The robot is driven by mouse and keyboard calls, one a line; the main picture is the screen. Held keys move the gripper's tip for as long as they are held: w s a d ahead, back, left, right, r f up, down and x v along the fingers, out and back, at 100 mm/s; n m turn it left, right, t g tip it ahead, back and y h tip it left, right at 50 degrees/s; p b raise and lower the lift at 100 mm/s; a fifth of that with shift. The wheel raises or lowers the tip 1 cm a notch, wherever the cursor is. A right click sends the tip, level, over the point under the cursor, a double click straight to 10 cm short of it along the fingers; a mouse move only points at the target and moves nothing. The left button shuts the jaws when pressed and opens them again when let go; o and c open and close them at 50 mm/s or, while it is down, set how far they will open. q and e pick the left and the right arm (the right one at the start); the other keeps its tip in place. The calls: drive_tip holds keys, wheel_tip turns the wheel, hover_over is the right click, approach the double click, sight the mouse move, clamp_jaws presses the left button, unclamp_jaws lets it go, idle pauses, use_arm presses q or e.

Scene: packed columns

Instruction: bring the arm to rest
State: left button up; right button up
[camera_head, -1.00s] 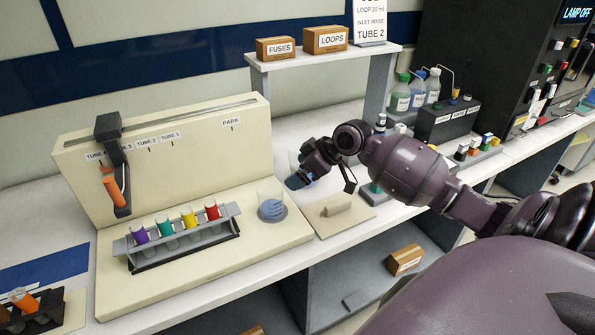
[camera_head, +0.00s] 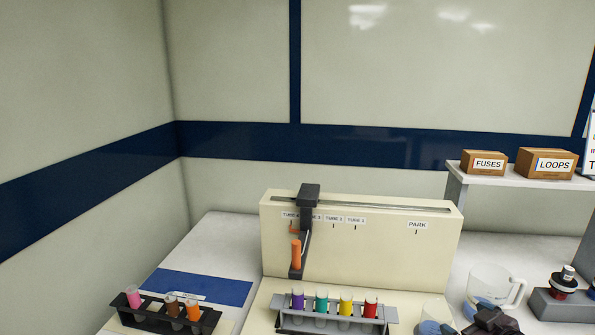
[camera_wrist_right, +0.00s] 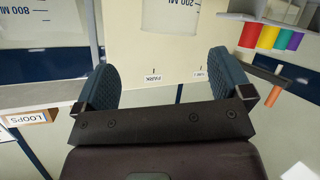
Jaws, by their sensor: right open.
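My right gripper (camera_head: 482,312) shows at the bottom right of the head view, partly cut off by the frame edge. It is beside a clear jug (camera_head: 505,286) with a handle. In the right wrist view the gripper (camera_wrist_right: 164,75) has its two blue fingers spread wide with nothing between them. A pale panel with a PARK label (camera_wrist_right: 152,78) lies beyond the fingers. My left gripper is in neither view.
A cream stand (camera_head: 360,235) carries a dark slider with an orange handle (camera_head: 296,254). A grey rack (camera_head: 290,327) holds several coloured-cap tubes. A black rack (camera_head: 150,318) stands left. FUSES (camera_head: 484,163) and LOOPS (camera_head: 546,164) boxes sit on a shelf.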

drive_tip(key=s+a+f+m, duration=0.1)
drive_tip(key=s+a+f, duration=0.3)
drive_tip(key=s, duration=0.3)
drive_tip(key=s+a+f+m+g+h, duration=0.1)
drive_tip(key=s+a+f, duration=0.3)
drive_tip(key=s+f, duration=0.3)
drive_tip(key=s+a+f+m, duration=0.1)
drive_tip(key=s+a+f, duration=0.3)
drive_tip(key=s, duration=0.5)
wheel_tip(320, 180, down, 2)
drive_tip(key=shift+a+f+m+g+h, duration=0.2)
drive_tip(key=shift+m+g+h, duration=0.1)
drive_tip(key=shift+g+h, duration=0.1)
